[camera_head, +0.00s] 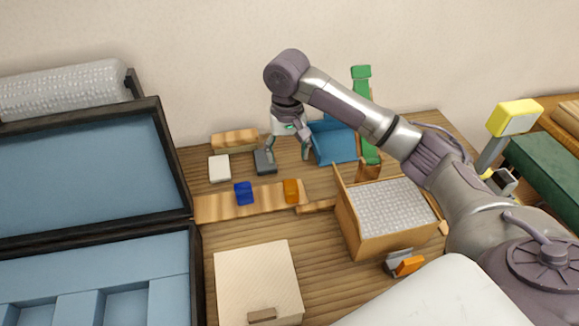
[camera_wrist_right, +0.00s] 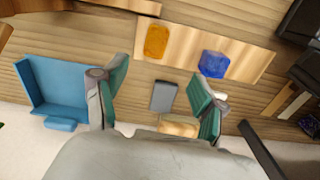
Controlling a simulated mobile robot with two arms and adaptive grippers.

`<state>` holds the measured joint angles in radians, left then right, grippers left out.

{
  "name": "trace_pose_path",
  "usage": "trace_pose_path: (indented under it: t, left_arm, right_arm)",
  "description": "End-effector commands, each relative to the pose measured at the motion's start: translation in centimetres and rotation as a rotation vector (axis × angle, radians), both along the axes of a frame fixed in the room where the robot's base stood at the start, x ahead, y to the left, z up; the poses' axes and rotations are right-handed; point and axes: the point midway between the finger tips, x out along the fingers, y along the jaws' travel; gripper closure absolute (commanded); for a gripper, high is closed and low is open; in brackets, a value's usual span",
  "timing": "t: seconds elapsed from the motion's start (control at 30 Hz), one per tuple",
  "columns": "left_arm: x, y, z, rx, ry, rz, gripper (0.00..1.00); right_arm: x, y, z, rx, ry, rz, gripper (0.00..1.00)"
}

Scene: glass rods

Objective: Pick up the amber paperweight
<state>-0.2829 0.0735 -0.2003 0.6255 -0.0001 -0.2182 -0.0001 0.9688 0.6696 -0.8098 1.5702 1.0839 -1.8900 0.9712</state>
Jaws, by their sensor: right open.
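The amber paperweight (camera_head: 291,190) stands on the right part of a light wooden board (camera_head: 218,208). It also shows in the right wrist view (camera_wrist_right: 156,41), with nothing covering it. A blue paperweight (camera_head: 243,193) stands to its left on the same board; in the right wrist view it is the blue block (camera_wrist_right: 214,66). My right gripper (camera_head: 289,154) is open and empty, with teal finger pads. It hangs above the table, on the wall side of the amber paperweight and apart from it. In the right wrist view the gripper's fingers (camera_wrist_right: 158,75) stand wide apart.
A dark grey block (camera_head: 264,162) is near the gripper, with a white block (camera_head: 219,168) and a wooden block (camera_head: 234,140) beyond. A blue tray (camera_head: 335,148) and a box of bubble wrap (camera_head: 347,226) stand right. An open blue-lined case (camera_head: 160,135) is left.

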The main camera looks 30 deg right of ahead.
Motion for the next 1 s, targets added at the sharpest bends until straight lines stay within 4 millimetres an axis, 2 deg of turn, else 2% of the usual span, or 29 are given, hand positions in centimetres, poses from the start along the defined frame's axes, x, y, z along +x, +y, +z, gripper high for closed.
trace_pose_path:
  t: [0.03,0.17,0.3,0.5,0.77,1.0]
  left_arm:
    - [-0.9,0.3,0.0,0.004,0.012,-0.001,0.12]
    - [-1.9,0.5,0.1,0.007,0.028,-0.001,0.12]
    - [-2.2,0.7,0.5,0.009,0.033,-0.001,0.12]
    - [-2.4,0.9,0.9,0.012,0.034,-0.002,0.12]
    - [-1.8,0.8,1.3,0.011,0.026,-0.002,0.12]
    - [-1.5,0.8,2.5,0.010,0.020,-0.002,0.12]
  right_arm:
    - [0.0,0.0,-0.1,0.000,0.001,0.001,0.29]
    - [-0.1,0.0,-1.0,0.000,0.003,0.000,0.29]
    - [-0.1,0.0,-3.6,0.000,0.005,-0.001,0.29]
    - [-0.1,0.0,-7.2,0.000,0.003,-0.001,0.29]
    - [-0.3,-0.2,-9.1,-0.001,0.001,0.000,0.29]
    - [-0.9,-0.6,-12.7,0.000,0.002,-0.001,0.29]
